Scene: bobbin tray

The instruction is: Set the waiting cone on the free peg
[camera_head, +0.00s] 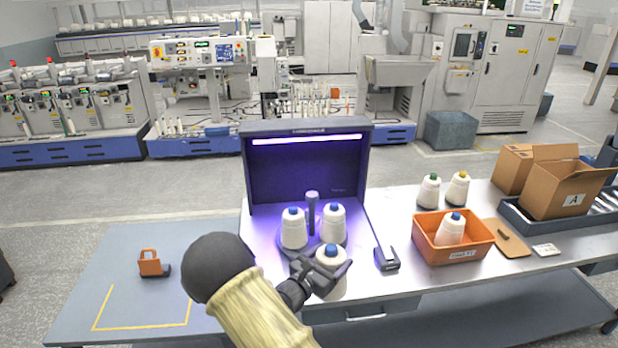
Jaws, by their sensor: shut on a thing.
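My gripper (328,274) is shut on a white cone with a blue top (331,252), at the front of the round grey tray (299,255). The fingers hide part of this cone, and I cannot tell whether it touches the tray or a peg. Two more white cones with blue tops, the left one (293,230) and the right one (333,224), stand upright on the tray behind it. A grey post (312,205) rises between them. Another blue-topped cone (450,230) leans in the orange bin (453,257) on the right. No bare peg is clearly visible.
A dark lit booth (306,180) stands behind the tray. A small dark device (386,258) lies right of it. A green-topped cone (428,190) and a yellow-topped cone (458,187) stand behind the bin. An orange padlock-like item (150,263) lies left; the table around it is clear.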

